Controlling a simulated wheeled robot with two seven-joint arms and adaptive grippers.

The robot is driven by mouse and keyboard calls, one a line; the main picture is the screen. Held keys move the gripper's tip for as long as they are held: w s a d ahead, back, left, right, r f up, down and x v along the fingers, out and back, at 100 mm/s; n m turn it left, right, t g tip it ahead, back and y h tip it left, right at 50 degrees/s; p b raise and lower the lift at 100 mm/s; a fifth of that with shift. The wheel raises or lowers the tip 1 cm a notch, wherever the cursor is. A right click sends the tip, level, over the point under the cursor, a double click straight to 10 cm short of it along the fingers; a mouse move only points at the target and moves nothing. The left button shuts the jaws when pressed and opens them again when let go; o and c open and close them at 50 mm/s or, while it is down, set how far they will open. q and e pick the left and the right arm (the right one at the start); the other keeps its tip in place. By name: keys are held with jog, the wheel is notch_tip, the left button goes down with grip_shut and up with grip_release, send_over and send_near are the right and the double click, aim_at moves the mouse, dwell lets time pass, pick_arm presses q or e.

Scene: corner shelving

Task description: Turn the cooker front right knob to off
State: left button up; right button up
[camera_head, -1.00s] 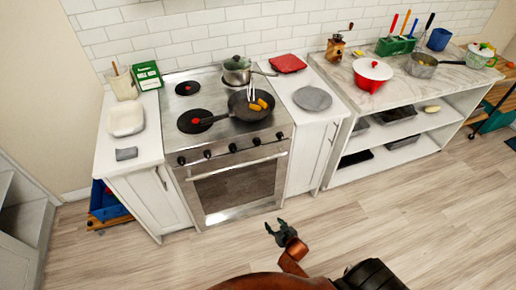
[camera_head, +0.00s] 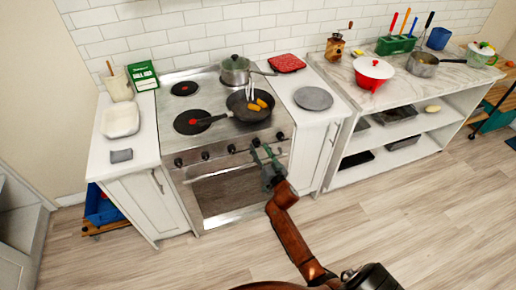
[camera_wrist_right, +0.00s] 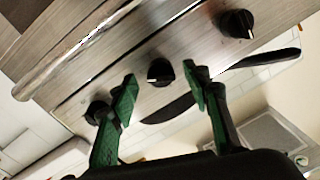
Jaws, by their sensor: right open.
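The steel cooker (camera_head: 236,132) has a row of several dark knobs along its front edge; no labels are readable, so I cannot tell which one is marked front right. The rightmost knob (camera_head: 280,136) is visible just right of my right gripper (camera_head: 264,153). My right gripper is open and empty, with its green fingertips at the front panel near the second knob from the right. In the right wrist view this knob (camera_wrist_right: 160,72) appears between the fingertips (camera_wrist_right: 160,80), with knobs on either side. Contact cannot be told. My left gripper is not in view.
The oven door handle (camera_head: 238,167) runs below the knobs, close to the gripper. A black pan (camera_head: 243,109) with food and tongs and a lidded pot (camera_head: 236,70) stand on the hob. A counter with a grey plate (camera_head: 313,98) is at the right. The floor in front is clear.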

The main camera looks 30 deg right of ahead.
jog(key=shift+w+d, duration=0.15)
jog(key=shift+w, duration=0.7)
jog(key=shift+c, duration=0.3)
jog(key=c, duration=1.1)
